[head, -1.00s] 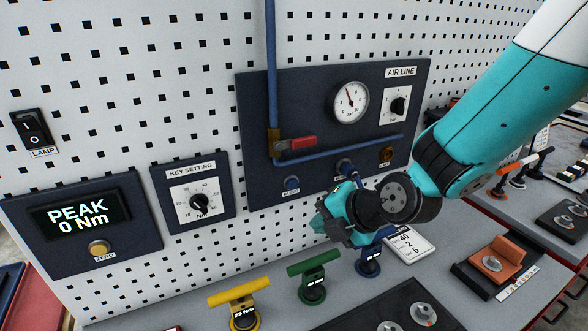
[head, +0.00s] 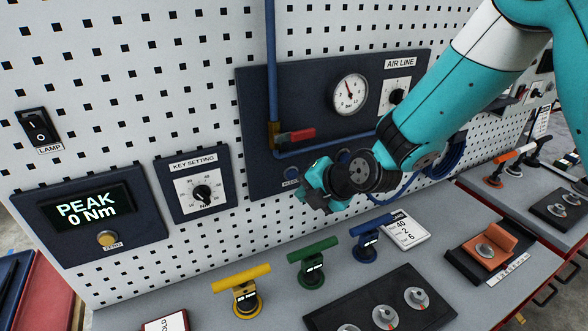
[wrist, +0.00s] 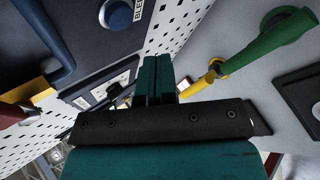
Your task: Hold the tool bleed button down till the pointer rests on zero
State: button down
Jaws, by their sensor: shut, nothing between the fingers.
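The bleed button (head: 291,172) is a blue button low on the dark blue air line panel (head: 258,110), with a label under it in the head view. In the wrist view the blue button (wrist: 117,15) shows at the top, left of my fingers, with its label partly cut off. My gripper (head: 302,191) is shut and empty, just right of and below the button, apart from it. Its fingers (wrist: 155,75) are together in the wrist view. The gauge (head: 349,94) pointer points up and slightly left, off the lower part of the dial.
A red-handled valve (head: 295,136) and blue pipe are above the button. My arm hides the panel's lower right. Yellow (head: 241,284), green (head: 312,265) and blue (head: 367,240) T-handled tools stand on the bench below. The key setting panel (head: 194,184) is to the left.

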aim_at(292, 175)
jog(key=shift+w+a+b, duration=0.2)
jog(key=shift+w+a, duration=0.1)
jog(key=shift+w, duration=0.35)
jog(key=shift+w+a+b, duration=0.15)
jog(key=shift+w+a, duration=0.1)
jog(key=shift+w, duration=0.35)
jog(key=shift+w, duration=0.1)
dwell(1.1)
jog(key=shift+w+a+b, duration=0.15)
jog(key=shift+w+b, duration=0.1)
jog(key=shift+b, duration=0.15)
jog(key=shift+w+a, duration=0.2)
jog(key=shift+w, duration=0.3)
dwell(1.7)
jog(key=shift+s+b, duration=0.1)
jog(key=shift+b, duration=0.2)
dwell(1.4)
jog(key=shift+s+d+b, duration=0.35)
jog(key=shift+s+b, duration=0.1)
jog(key=shift+s, duration=0.35)
